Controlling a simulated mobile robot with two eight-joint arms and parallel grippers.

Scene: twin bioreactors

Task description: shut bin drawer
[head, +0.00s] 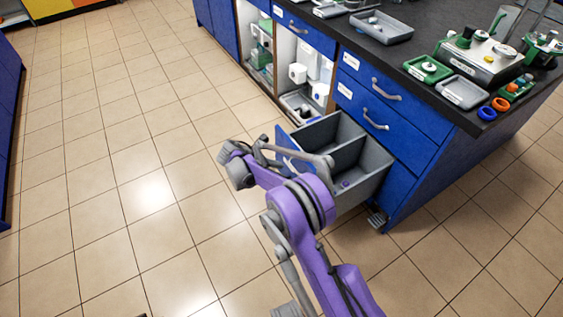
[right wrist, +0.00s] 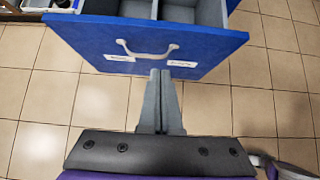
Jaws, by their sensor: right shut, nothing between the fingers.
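The bin drawer (head: 363,160) is the bottom drawer of the blue cabinet and stands pulled out. It has grey inner walls, a divider and a small purple item inside. In the right wrist view its blue front (right wrist: 90,35) fills the top, with a pale curved handle (right wrist: 147,54) and two white labels. My right gripper (right wrist: 159,74) is shut and empty, its fingertips by the lower edge of the front, just below the handle. Whether they touch is unclear. In the head view my purple right arm partly hides the drawer front. My left gripper is out of view.
Two closed blue drawers with handles (head: 375,119) sit above the open one. An open cabinet bay (head: 300,73) with white equipment is to its left. The black worktop (head: 420,45) carries trays and devices. The tiled floor (head: 130,180) at left is clear.

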